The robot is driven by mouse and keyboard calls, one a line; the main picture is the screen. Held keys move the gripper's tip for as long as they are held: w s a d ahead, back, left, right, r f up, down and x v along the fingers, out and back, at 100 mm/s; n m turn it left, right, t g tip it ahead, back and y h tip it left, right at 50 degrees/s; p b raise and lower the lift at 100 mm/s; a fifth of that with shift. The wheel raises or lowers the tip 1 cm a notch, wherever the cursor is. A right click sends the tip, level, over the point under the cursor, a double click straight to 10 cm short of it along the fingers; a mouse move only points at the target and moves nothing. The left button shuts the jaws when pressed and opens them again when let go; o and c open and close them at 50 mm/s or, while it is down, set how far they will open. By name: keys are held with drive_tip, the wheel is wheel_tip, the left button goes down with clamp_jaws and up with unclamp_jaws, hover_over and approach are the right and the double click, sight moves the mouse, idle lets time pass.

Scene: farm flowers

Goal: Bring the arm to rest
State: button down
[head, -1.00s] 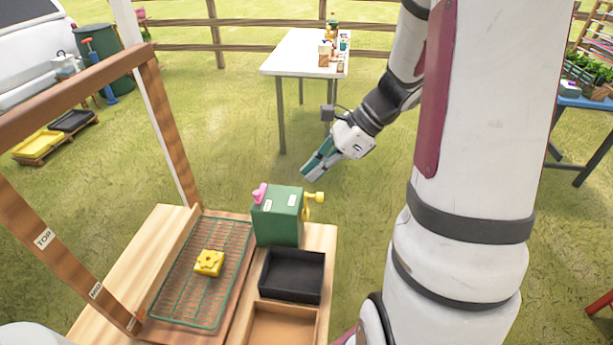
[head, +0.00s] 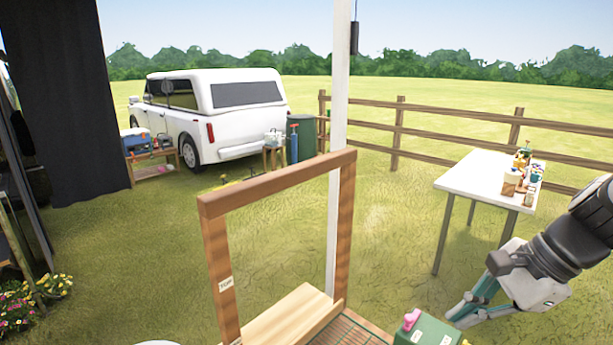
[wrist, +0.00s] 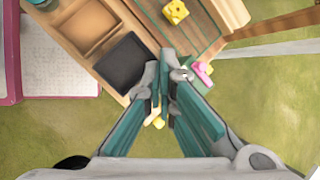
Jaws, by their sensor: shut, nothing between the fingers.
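My gripper (head: 462,312) is at the lower right of the head view, in the air beside the wooden bench and above the grass. Its teal fingers hold nothing. In the wrist view my gripper (wrist: 163,100) has its fingertips close together, in front of the green box, which they mostly hide. The green box (head: 424,332) shows only its top at the bottom edge of the head view, with a pink knob (head: 411,319). The pink knob also shows in the wrist view (wrist: 204,70), right of the fingertips.
A brown wooden frame (head: 218,264) stands on the bench (head: 290,318). A black tray (wrist: 126,64) and a yellow block (wrist: 175,12) lie on the bench. A white table (head: 480,178) with small items stands behind my gripper. Open grass lies between table and frame.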

drive_tip(key=s+a+r+n+t+h, duration=0.1)
drive_tip(key=s+a+r+n+h, duration=0.1)
drive_tip(key=n, duration=0.6)
drive_tip(key=s+a+r+n+t+h, duration=0.1)
drive_tip(key=s+a+r+n+h, duration=0.2)
drive_tip(key=s+r+n, duration=0.4)
drive_tip(key=shift+s+a+n+t, duration=0.3)
drive_tip(key=shift+s+a+n, duration=0.4)
drive_tip(key=shift+n, duration=0.2)
